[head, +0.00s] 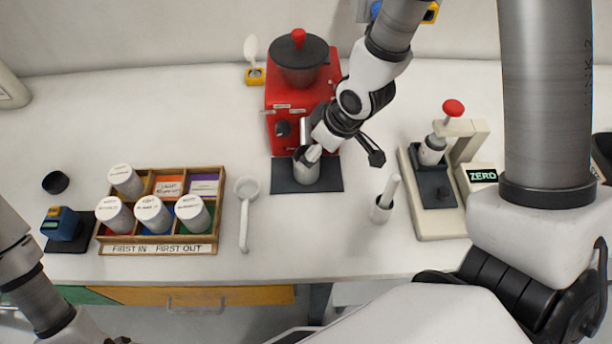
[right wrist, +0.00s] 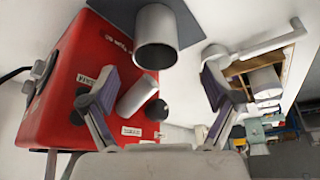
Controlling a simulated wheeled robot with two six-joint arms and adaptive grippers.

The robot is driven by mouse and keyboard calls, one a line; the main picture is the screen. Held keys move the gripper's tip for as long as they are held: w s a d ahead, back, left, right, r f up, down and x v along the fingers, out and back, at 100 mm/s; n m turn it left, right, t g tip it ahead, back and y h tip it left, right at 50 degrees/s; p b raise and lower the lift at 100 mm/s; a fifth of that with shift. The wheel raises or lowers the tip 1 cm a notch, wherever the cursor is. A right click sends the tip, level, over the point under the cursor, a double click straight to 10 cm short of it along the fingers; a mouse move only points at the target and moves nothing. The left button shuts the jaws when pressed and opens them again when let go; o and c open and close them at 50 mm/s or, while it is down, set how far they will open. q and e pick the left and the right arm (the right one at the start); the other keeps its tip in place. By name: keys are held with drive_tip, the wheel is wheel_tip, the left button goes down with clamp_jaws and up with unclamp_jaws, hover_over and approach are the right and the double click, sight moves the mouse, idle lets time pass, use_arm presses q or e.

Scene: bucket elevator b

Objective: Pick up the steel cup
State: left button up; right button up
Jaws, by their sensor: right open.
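The steel cup (head: 307,177) stands upright on a dark mat (head: 329,181) in front of the red grinder (head: 279,128). In the right wrist view the cup (right wrist: 156,40) shows its open mouth, above the gap between the fingertips. My right gripper (head: 344,157) is open and empty at the grinder's front right, close to the cup. In the head view one finger overlaps the cup's upper part; the other is off to its right. The right wrist view shows both fingers apart (right wrist: 160,75), with the grinder's grey spout (right wrist: 138,96) between them. My left gripper is outside the view.
A white spoon-like tool (head: 245,213) lies left of the mat. A wooden box of labelled jars (head: 160,249) is farther left. A small cup with a white handle (head: 381,211) and a red-knobbed press (head: 433,205) stand right. The front middle of the table is clear.

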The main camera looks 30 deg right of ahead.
drive_tip(key=shift+p+x, duration=0.3)
drive_tip(key=shift+x, duration=0.7)
drive_tip(key=x, duration=0.2)
drive_tip(key=p+x, duration=0.1)
drive_tip(key=x, duration=0.3)
drive_tip(key=shift+d+f, duration=0.25)
drive_tip(key=shift+d, duration=0.15)
drive_tip(key=shift+s+r, duration=0.1)
drive_tip(key=shift+c, duration=1)
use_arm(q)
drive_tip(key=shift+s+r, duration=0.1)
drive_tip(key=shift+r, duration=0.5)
use_arm(e)
drive_tip(key=c, duration=1.5)
